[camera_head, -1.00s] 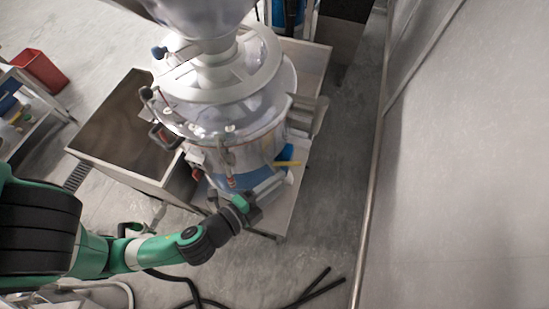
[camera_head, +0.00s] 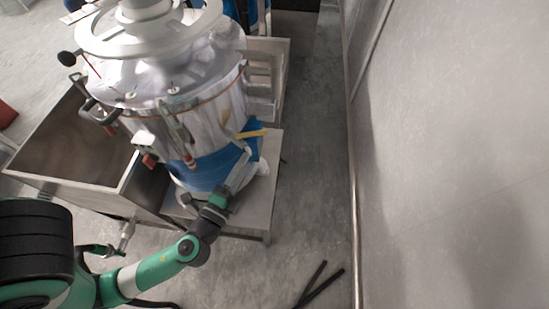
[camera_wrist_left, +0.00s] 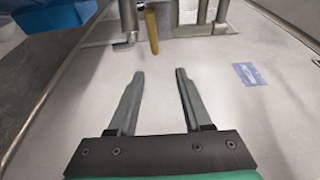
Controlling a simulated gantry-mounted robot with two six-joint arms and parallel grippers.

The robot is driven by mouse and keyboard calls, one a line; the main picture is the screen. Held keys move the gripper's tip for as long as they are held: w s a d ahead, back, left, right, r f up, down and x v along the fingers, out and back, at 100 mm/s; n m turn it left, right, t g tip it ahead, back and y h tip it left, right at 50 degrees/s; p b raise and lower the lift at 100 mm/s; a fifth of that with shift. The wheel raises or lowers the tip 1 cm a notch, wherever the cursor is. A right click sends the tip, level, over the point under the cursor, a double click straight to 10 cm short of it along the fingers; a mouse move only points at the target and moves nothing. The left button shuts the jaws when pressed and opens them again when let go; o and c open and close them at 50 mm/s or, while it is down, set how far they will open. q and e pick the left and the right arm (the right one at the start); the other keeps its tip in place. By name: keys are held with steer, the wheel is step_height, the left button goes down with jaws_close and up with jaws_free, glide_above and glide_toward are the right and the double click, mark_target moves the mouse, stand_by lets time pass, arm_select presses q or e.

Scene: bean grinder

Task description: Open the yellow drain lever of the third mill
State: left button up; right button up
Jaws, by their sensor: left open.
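In the left wrist view the yellow lever (camera_wrist_left: 151,31) hangs ahead of the fingers, between pipe parts at the top. My left gripper (camera_head: 242,162) is just below the lever in the head view. In the left wrist view its two fingers (camera_wrist_left: 158,74) are spread, with nothing between them. The lever is beyond the fingertips and apart from them. My right gripper is not in view.
A steel stand (camera_head: 262,195) supports the mill, with an open metal bin (camera_head: 75,190) at its left. Black bars (camera_head: 318,285) lie on the floor. A blue object (camera_wrist_left: 55,14) shows upper left in the wrist view.

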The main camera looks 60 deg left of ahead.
mark_target(255, 135)
arm_select(q)
steer(key=shift+n+g+y, duration=0.3)
steer(key=shift+y, duration=0.1)
steer(key=p+x, duration=0.1)
steer(key=x, duration=0.2)
steer(key=p+x, duration=0.1)
steer(key=x, duration=0.3)
steer(key=s+a+p+x, duration=0.1)
steer(key=x, duration=0.2)
steer(key=shift+w+a+f, duration=0.3)
steer(key=shift+a+f, duration=0.05)
steer(key=shift+a, duration=0.05)
steer(key=shift+w+a+f, duration=0.1)
steer(key=shift+w+a, duration=0.3)
steer(key=shift+w, duration=0.1)
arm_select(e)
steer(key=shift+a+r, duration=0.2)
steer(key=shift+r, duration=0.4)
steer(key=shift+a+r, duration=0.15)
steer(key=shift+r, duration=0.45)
arm_select(q)
steer(key=shift+c, duration=0.2)
jaws_close()
steer(key=shift+p, duration=0.3)
